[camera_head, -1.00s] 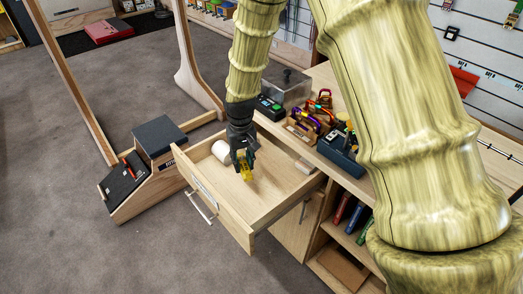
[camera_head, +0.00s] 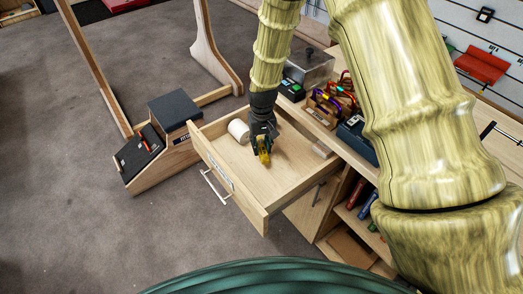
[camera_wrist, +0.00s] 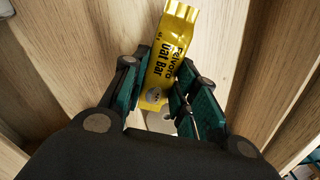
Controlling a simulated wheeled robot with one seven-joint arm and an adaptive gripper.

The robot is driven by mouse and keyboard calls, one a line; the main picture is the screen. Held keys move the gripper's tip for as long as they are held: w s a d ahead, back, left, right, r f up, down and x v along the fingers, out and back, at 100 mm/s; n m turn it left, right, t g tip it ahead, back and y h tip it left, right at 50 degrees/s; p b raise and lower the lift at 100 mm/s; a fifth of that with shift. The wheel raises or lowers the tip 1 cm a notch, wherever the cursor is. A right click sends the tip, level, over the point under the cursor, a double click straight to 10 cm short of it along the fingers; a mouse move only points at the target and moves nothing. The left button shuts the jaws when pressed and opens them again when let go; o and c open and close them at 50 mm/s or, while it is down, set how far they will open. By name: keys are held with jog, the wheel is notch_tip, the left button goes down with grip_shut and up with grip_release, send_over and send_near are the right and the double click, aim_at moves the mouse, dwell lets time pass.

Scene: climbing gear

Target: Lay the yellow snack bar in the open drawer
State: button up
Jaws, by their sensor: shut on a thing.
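The yellow snack bar (camera_wrist: 172,58) is held between the two fingers of my gripper (camera_wrist: 155,105) in the wrist view, its printed face showing. In the head view my gripper (camera_head: 263,147) points down inside the open drawer (camera_head: 244,190), with the bar (camera_head: 264,157) below the fingertips. The drawer is pale wood and pulled out from the bench. Whether the bar touches the drawer floor, I cannot tell.
Carabiners (camera_head: 335,101) and a clear-lidded box (camera_head: 309,66) stand on the bench. The drawer's front floor is clear.

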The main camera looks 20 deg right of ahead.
aim_at(261, 146)
jog(key=shift+s+f, duration=0.1)
jog(key=shift+f, duration=0.35)
jog(key=shift+w+f+p, duration=0.2)
jog(key=shift+f+p, duration=0.15)
jog(key=shift+f, duration=0.75)
jog(key=shift+s+f, duration=0.1)
jog(key=shift+f, duration=0.2)
jog(key=shift+f, duration=0.1)
jog(key=shift+f, duration=0.15)
jog(key=o, duration=1)
jog(key=shift+r+b, duration=1.45)
jog(key=shift+r, duration=4.75)
